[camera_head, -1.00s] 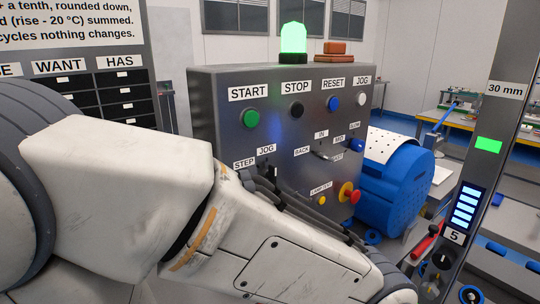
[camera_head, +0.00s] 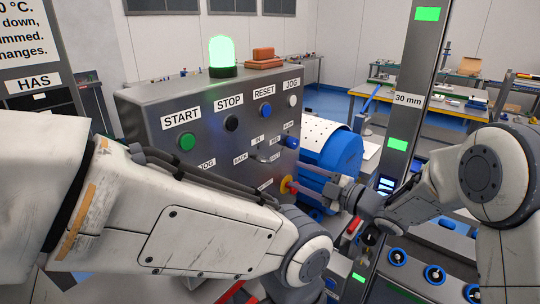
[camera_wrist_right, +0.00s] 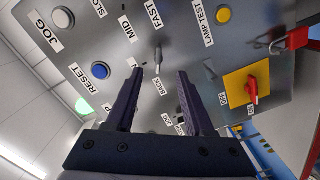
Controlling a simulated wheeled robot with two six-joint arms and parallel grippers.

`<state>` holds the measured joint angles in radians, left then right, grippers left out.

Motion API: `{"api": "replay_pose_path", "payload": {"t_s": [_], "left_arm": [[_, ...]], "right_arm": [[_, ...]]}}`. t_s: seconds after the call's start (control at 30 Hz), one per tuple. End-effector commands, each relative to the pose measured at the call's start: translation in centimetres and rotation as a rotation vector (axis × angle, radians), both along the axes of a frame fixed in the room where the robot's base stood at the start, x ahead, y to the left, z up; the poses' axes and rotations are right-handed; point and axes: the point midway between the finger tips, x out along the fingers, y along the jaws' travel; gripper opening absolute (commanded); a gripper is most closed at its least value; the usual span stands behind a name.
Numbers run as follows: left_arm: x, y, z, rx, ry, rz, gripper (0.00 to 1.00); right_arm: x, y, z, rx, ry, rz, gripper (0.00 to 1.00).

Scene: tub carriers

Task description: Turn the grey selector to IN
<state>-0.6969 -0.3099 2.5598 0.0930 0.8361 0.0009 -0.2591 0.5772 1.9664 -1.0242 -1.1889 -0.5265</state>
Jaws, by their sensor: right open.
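The grey selector (camera_head: 262,158) is a small lever on the front of the grey control panel (camera_head: 150,112), among labels including BACK and IN. In the right wrist view the grey selector (camera_wrist_right: 158,55) shows between and beyond the fingertips, near the BACK label. Where it points is hard to tell. My right gripper (camera_head: 308,180) reaches toward the panel from the right. In its wrist view the right gripper (camera_wrist_right: 160,72) has its two dark fingers apart, with nothing held. Contact with the lever cannot be made out. My left arm crosses the foreground; its gripper is out of view.
A red handle on a yellow plate (camera_wrist_right: 248,88) is close by on the panel. A blue button (camera_wrist_right: 101,70) and a yellow button (camera_wrist_right: 223,15) flank the selector area. A green lamp (camera_head: 222,55) glows on top. A blue drum (camera_head: 330,160) and grey post (camera_head: 400,110) stand right.

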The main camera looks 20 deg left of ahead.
Motion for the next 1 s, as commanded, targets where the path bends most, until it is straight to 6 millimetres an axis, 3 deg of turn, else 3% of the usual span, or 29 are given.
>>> {"api": "replay_pose_path", "payload": {"t_s": [0.17, 0.7, 1.0], "left_arm": [[0.0, 0.0, 0.7, 0.0, 0.0, 0.0, 0.5], [0.0, 0.0, 4.7, 0.0, 0.0, 0.002, 0.5], [0.0, 0.0, 4.9, 0.0, 0.0, 0.002, 0.5]], "right_arm": [[-0.2, 0.7, 0.5, 0.027, -0.033, 0.051, 0.53], [2.8, 9.0, 0.5, 0.027, -0.031, 0.05, 0.53], [3.2, 10.0, 0.3, 0.027, -0.03, 0.048, 0.53]]}}
